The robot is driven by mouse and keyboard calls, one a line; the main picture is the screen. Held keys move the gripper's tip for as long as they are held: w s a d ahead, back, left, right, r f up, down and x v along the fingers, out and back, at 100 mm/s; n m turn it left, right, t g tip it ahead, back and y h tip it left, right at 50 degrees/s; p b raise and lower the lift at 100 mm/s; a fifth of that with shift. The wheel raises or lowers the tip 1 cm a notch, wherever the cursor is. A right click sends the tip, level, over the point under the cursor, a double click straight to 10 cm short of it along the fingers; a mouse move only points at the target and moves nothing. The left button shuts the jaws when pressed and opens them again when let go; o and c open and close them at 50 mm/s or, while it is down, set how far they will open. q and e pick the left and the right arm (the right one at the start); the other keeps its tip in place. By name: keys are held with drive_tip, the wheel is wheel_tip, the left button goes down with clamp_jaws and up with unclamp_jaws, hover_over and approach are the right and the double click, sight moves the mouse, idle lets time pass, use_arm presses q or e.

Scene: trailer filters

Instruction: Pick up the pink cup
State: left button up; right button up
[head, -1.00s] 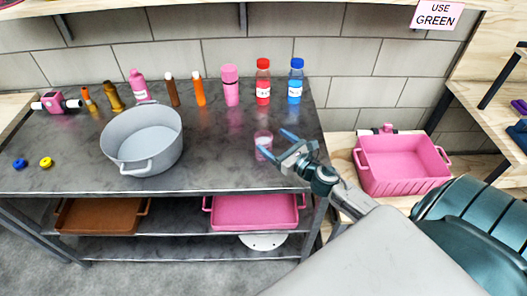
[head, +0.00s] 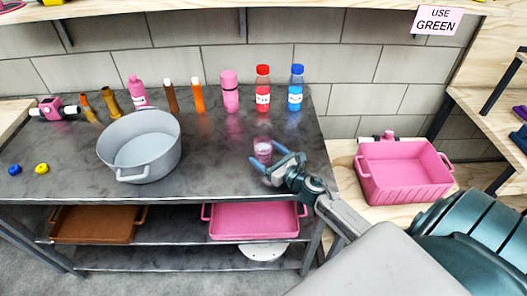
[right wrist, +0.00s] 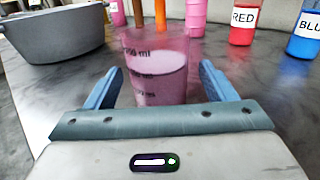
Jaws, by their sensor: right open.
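The pink cup (head: 263,150) is see-through, with dark measuring marks, and stands upright on the grey table (head: 215,175) near its right end. It also shows in the right wrist view (right wrist: 155,70), where a pink liquid or tint fills its lower part. My right gripper (head: 268,168) is open, with blue fingers. In the right wrist view its fingers (right wrist: 157,90) lie on either side of the cup's lower part, with gaps to both sides. The cup's base is hidden behind the gripper body there. My left gripper is not in view.
A grey pot (head: 140,150) stands left of the cup. A red bottle (head: 263,88), a blue bottle (head: 296,88) and a pink bottle (head: 230,92) stand behind it. A pink bin (head: 403,172) is on the wooden bench at right. The tabletop between pot and cup is clear.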

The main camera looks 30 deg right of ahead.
drive_tip(key=w, duration=0.2)
drive_tip(key=w+p, duration=0.1)
drive_tip(key=shift+w+a+r, duration=0.1)
drive_tip(key=shift+w+a, duration=0.15)
drive_tip(key=shift+a, duration=0.05)
drive_tip(key=shift+w, duration=0.15)
drive_tip(key=c, duration=1.2)
drive_tip(key=shift+o, duration=0.2)
drive_tip(key=shift+r, duration=0.1)
